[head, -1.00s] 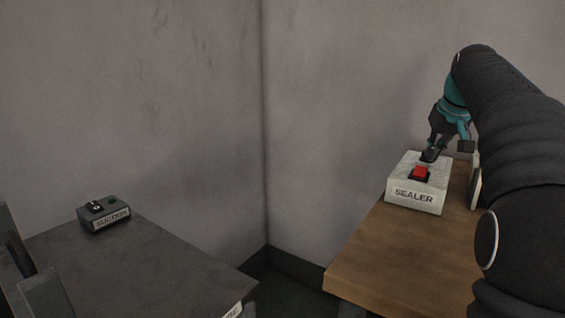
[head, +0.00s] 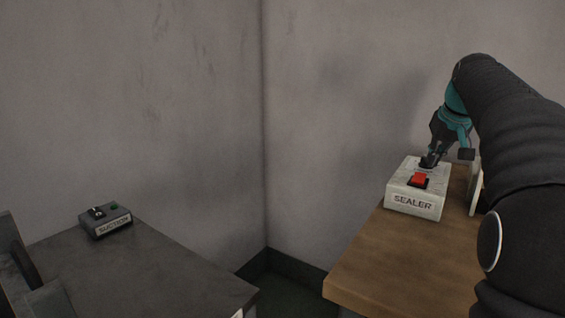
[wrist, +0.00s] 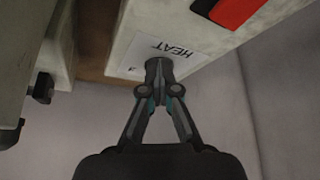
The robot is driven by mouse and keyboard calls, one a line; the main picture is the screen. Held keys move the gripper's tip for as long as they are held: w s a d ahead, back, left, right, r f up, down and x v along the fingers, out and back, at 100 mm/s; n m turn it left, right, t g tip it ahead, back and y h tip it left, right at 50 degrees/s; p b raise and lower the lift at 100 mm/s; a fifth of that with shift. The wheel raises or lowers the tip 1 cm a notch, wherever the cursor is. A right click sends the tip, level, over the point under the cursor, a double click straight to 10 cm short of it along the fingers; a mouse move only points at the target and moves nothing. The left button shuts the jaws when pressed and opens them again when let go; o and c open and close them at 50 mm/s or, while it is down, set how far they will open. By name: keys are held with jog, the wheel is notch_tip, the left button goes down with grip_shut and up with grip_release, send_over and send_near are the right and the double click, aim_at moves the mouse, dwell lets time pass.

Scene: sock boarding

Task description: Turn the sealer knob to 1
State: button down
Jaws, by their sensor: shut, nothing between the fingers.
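The sealer box (head: 415,206) is a pale box with a "SEALER" label on its front, standing on the wooden table at the right. A red rocker switch (head: 420,179) sits on its top. My gripper (head: 429,163) points down at the box top behind the red switch, with its fingers together. In the wrist view my gripper (wrist: 160,88) is shut, its tips at a dark round spot beside the "HEAT" label (wrist: 172,52). The tips cover most of that spot, so the knob and its setting cannot be made out. The red switch also shows in the wrist view (wrist: 236,10).
The wooden table (head: 365,262) has bare top in front of the box. A pale upright part (head: 475,190) stands close right of the box. A dark table (head: 150,265) at the left bears a suction box (head: 106,223). Walls stand close behind.

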jog(key=shift+d, duration=0.1)
jog(key=shift+s, duration=0.35)
jog(key=shift+r+p, duration=0.4)
jog(key=shift+r, duration=2.55)
